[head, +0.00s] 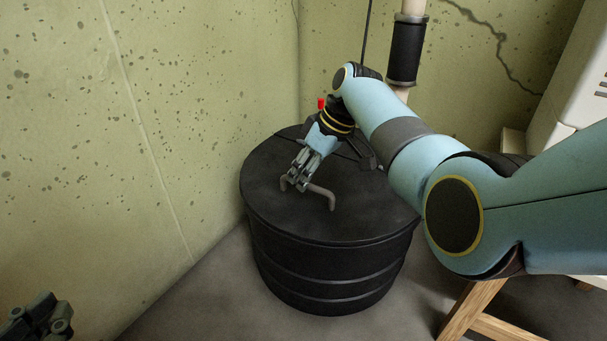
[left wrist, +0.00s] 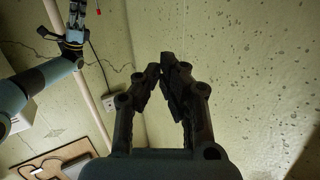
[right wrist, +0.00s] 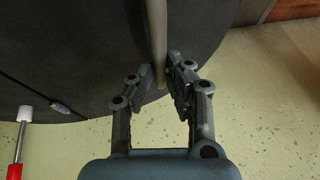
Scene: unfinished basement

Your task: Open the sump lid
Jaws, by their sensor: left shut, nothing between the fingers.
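The black round sump lid (head: 370,208) lies flat on the ribbed black basin (head: 330,270) by the wall corner. A grey bar handle (head: 322,190) stands up from the lid's near part. My right gripper (head: 292,180) reaches down to the handle's left end. In the right wrist view, the handle (right wrist: 157,35) runs between the fingers of my right gripper (right wrist: 163,75), which look closed on it. The lid (right wrist: 90,50) fills the upper left there. My left gripper (head: 50,320) is low at the left, away from the lid; its shut, empty fingers (left wrist: 161,70) show in the left wrist view.
Stained walls stand close behind and left of the basin. A pale pipe with a black sleeve (head: 405,52) rises behind it. A white appliance (head: 575,85) and a wooden stand (head: 468,310) are at right. A red-handled item (right wrist: 16,145) shows beside the lid.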

